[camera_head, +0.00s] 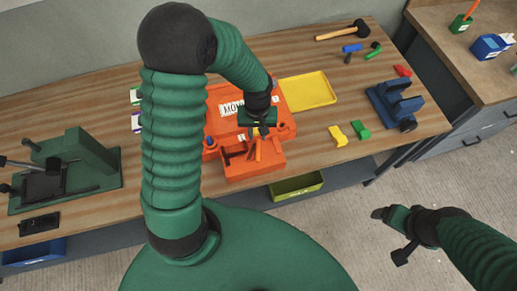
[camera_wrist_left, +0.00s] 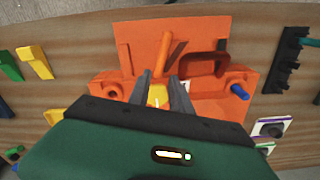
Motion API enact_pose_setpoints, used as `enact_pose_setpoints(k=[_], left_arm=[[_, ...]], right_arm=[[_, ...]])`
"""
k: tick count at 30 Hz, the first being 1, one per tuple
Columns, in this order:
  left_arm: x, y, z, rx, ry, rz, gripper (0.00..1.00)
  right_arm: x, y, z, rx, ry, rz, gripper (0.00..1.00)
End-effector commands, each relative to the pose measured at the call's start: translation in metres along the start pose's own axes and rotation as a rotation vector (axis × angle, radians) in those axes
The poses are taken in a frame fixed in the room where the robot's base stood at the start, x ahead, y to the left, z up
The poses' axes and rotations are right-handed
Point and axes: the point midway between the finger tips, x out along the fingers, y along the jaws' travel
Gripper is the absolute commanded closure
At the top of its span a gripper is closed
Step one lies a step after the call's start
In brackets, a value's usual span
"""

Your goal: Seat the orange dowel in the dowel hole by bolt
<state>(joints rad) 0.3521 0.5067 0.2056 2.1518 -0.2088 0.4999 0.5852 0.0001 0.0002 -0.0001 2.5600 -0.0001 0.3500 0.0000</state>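The orange mould (camera_head: 279,92) lies in the middle of the bench, its lower part forming an open orange box. It fills the middle of the left wrist view (camera_wrist_left: 135,38). My left gripper (camera_head: 262,131) is low over this mould. In the left wrist view its two fingers (camera_wrist_left: 160,84) are close on either side of the orange dowel (camera_wrist_left: 166,48), whose near end looks yellow. The dowel is tilted and also shows below the fingers in the head view (camera_head: 258,151). I cannot make out the dowel hole or the bolt. My right gripper (camera_head: 388,214) is over the floor, away from the bench, empty as far as shows.
A yellow tray (camera_head: 308,90) lies behind right. Yellow (camera_head: 338,135) and green (camera_head: 361,130) blocks and a blue fixture (camera_head: 392,100) are to the right. A green press (camera_head: 85,160) stands left.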

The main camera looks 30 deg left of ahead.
Motion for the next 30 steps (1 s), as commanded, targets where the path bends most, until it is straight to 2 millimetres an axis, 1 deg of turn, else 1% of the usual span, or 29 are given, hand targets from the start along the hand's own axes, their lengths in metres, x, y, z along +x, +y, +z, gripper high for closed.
enact_pose_setpoints(k=[5, 7, 10, 16, 21, 22, 30], left_arm=[[0.028, 0.003, 0.007, 0.003, -0.007, -0.002, 0.75], [0.041, 0.003, 0.006, 0.002, -0.005, -0.002, 0.75], [0.050, 0.003, 0.005, 0.003, -0.002, -0.001, 0.75], [0.051, 0.003, 0.005, 0.002, 0.000, 0.000, 0.75], [0.051, 0.003, 0.005, 0.002, 0.000, 0.000, 0.97], [0.051, 0.003, 0.005, 0.002, 0.000, 0.000, 1.00], [0.051, 0.003, 0.005, 0.002, -0.001, -0.001, 1.00]], right_arm=[[-0.008, 0.000, -0.002, 0.000, 0.000, 0.000, 0.17], [-0.008, 0.000, -0.002, 0.000, 0.000, 0.000, 0.17], [-0.008, 0.000, -0.002, 0.000, 0.000, 0.000, 0.17], [-0.008, 0.000, -0.002, 0.000, 0.000, 0.000, 0.17], [-0.008, 0.000, -0.002, 0.000, 0.000, 0.000, 0.17], [-0.008, 0.000, -0.002, 0.000, 0.000, 0.000, 0.17], [-0.008, 0.000, -0.002, 0.000, 0.000, 0.000, 0.17]])
